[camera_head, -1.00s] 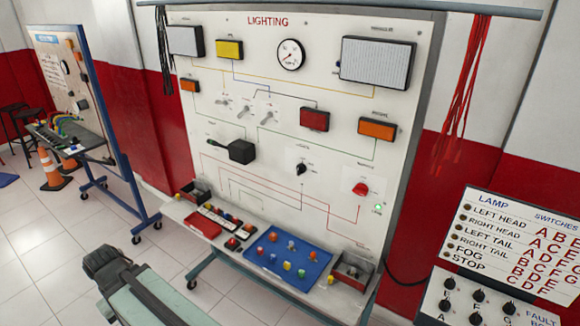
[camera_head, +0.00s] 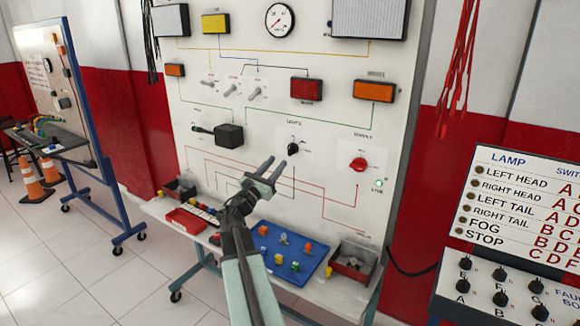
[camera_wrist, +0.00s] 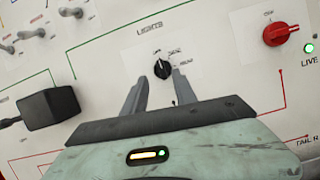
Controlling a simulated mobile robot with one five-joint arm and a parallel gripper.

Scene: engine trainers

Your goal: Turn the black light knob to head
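The black light knob (camera_head: 293,149) sits on a pale plate under the word LIGHTS, in the middle of the white lighting panel (camera_head: 330,212). In the wrist view the knob (camera_wrist: 162,68) shows between and just beyond my fingertips, with small position labels above and to its right that are too small to read surely. My gripper (camera_head: 274,165) is raised in front of the panel, a little below and left of the knob in the head view. In the wrist view its two fingers (camera_wrist: 159,82) are apart, with nothing between them. The fingers look clear of the knob.
A red knob (camera_head: 359,164) and a lit green lamp (camera_head: 379,183) are to the right. A black box with a lever (camera_head: 229,135) is to the left. Below, a ledge holds a blue tray (camera_head: 262,262) and a red tray (camera_head: 186,223). A fault box (camera_head: 500,295) stands at right.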

